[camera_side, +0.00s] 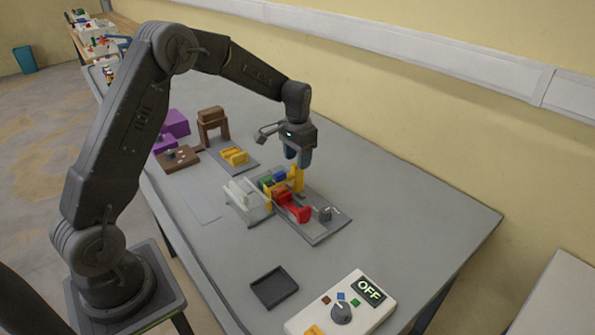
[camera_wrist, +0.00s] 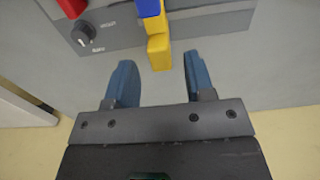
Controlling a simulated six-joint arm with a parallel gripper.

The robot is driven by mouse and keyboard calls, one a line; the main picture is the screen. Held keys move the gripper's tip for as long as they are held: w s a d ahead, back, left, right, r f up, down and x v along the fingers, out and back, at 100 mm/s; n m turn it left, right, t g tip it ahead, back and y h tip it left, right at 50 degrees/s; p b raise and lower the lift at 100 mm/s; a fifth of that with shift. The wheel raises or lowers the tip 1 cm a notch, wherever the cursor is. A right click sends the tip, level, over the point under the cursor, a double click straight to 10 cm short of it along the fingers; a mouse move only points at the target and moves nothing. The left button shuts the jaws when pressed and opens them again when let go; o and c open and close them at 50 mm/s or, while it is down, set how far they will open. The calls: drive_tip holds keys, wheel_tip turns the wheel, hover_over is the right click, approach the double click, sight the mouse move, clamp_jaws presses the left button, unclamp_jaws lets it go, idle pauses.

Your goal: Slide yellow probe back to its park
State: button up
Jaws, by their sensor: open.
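The yellow probe (camera_side: 297,179) stands at the back edge of a grey socket board (camera_side: 318,233) in the side view, beside the red and blue pieces. In the wrist view the yellow probe (camera_wrist: 159,52) points down from the board toward the gap between my fingers. My gripper (camera_side: 304,158) is just above and behind the yellow probe in the side view. Its two blue fingers (camera_wrist: 158,80) are spread apart in the wrist view, with nothing held between them. The probe's end lies just beyond the fingertips. Whether a finger touches it cannot be told.
A black tray (camera_side: 274,287) and a control box reading OFF (camera_side: 341,311) are in front. The table to the right is clear.

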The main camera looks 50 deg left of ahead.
drive_tip(key=shift+f, duration=2.4)
clamp_jaws()
